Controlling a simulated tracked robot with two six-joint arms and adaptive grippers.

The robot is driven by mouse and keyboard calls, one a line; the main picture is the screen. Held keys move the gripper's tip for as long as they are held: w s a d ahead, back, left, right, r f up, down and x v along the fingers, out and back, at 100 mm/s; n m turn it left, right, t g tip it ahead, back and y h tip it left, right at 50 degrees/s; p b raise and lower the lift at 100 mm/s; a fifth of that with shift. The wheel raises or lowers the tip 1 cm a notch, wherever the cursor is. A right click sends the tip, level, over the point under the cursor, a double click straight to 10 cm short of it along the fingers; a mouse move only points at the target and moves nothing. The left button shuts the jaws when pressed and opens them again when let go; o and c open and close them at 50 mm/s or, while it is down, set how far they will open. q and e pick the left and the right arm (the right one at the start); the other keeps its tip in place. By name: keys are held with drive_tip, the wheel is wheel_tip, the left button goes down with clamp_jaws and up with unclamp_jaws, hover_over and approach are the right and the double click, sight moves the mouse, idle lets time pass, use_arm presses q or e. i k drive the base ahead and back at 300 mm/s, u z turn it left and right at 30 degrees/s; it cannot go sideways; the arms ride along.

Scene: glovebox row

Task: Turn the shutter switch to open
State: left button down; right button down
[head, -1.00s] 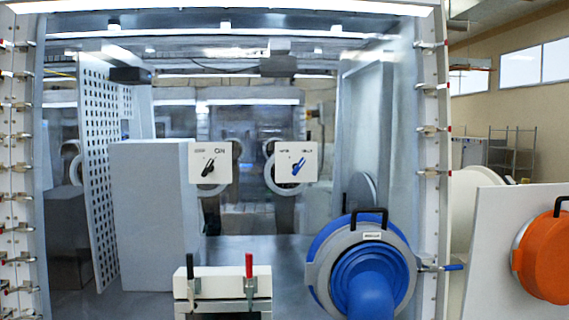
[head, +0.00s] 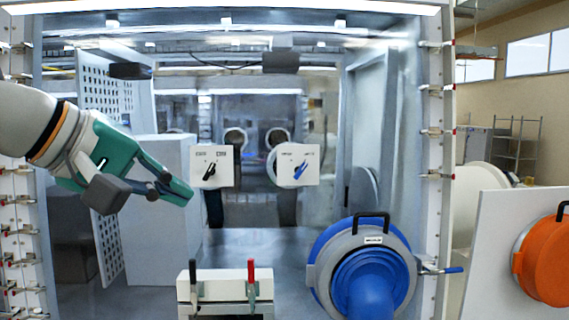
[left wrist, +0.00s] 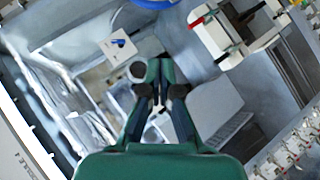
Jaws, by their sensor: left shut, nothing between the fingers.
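Two white switch boxes hang in the middle of the head view. The left switch box (head: 223,155) has a black knob (head: 209,171) tilted up to the right. The right switch box (head: 311,152) has a blue knob (head: 300,169), also tilted up to the right. Their labels are too blurred for me to tell which is the shutter switch. My green left gripper (head: 190,194) is shut and empty, to the left of the left box and a little lower. In the left wrist view its fingertips (left wrist: 160,68) are together, and the blue knob (left wrist: 119,43) shows beyond them. My right gripper is out of view.
A white block with a black and a red toggle clamp (head: 226,283) stands at the front centre. A blue round port (head: 362,268) is at the lower right, and an orange one (head: 545,260) further right. A perforated panel (head: 105,100) and a grey box (head: 165,235) stand left.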

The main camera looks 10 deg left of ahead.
sight(303, 166)
drive_tip(key=i, duration=0.9)
